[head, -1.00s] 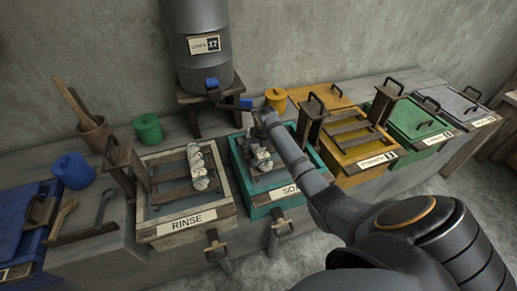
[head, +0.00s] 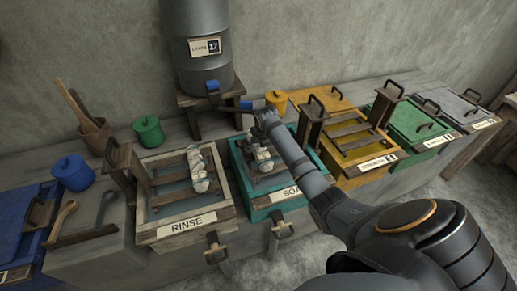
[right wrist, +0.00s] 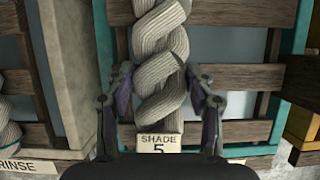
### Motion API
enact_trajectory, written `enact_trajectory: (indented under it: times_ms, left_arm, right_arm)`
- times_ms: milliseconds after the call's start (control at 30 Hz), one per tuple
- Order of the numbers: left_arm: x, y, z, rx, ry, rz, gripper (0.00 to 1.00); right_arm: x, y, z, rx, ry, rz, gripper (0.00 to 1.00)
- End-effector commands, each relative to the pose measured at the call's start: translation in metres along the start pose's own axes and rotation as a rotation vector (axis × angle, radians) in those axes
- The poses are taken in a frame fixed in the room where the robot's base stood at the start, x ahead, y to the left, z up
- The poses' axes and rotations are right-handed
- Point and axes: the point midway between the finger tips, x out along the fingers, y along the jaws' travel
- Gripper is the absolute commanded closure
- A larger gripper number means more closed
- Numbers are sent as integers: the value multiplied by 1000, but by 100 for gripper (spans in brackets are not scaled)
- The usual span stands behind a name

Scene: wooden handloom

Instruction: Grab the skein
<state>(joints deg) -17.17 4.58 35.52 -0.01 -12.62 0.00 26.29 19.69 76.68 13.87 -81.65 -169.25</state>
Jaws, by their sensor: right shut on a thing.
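A twisted off-white skein (head: 263,160) lies on the slatted rack in the teal SOAP tub (head: 262,213). In the right wrist view the skein (right wrist: 160,60) runs upright between my fingers, with a "SHADE 5" tag (right wrist: 159,142) at its near end. My right gripper (right wrist: 162,97) is shut on the skein, one finger on each side; in the head view the gripper (head: 262,140) is over the tub, partly hidden by its own arm. A second skein (head: 198,170) lies on the rack in the RINSE tub (head: 187,226). My left gripper is not in view.
A yellow tub (head: 372,172) stands right of the SOAP tub, with green (head: 417,128) and grey (head: 462,108) lidded tubs beyond. A grey barrel (head: 205,70) stands behind. Blue (head: 72,172) and green (head: 148,131) pots and wooden tools sit at left.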

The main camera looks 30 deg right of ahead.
Motion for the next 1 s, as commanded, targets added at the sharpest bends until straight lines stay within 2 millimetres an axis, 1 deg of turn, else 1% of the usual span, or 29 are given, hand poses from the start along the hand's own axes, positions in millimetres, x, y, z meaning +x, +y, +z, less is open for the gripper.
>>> enact_trajectory:
  times_ms: [100, 167, 200, 300, 367, 400, 533, 700, 833, 1000]
  left_arm:
    - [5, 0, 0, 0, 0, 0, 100]
    - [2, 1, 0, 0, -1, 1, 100]
    - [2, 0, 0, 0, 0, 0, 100]
    - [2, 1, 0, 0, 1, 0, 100]
    - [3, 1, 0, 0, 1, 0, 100]
    - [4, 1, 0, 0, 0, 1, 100]
    - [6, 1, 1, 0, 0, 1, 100]
    - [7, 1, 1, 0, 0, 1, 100]
    - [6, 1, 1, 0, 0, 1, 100]
    - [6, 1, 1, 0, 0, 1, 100]
  right_arm:
    - [-20, 0, 10, 0, -8, 0, 82]
    - [-37, -6, 3, -3, -6, -3, 82]
    - [-51, -8, -1, -4, -7, -4, 82]
    - [-81, -14, -10, -4, -7, -4, 82]
    - [-96, -17, -16, -6, -5, -5, 82]
    - [-101, -21, -24, -5, -4, -7, 82]
    - [-124, -30, -46, -8, -3, -9, 82]
    - [-147, -38, -66, -6, -2, -8, 82]
    - [-155, -40, -73, -3, -4, -6, 82]
    - [-160, -40, -78, -2, -1, -1, 82]
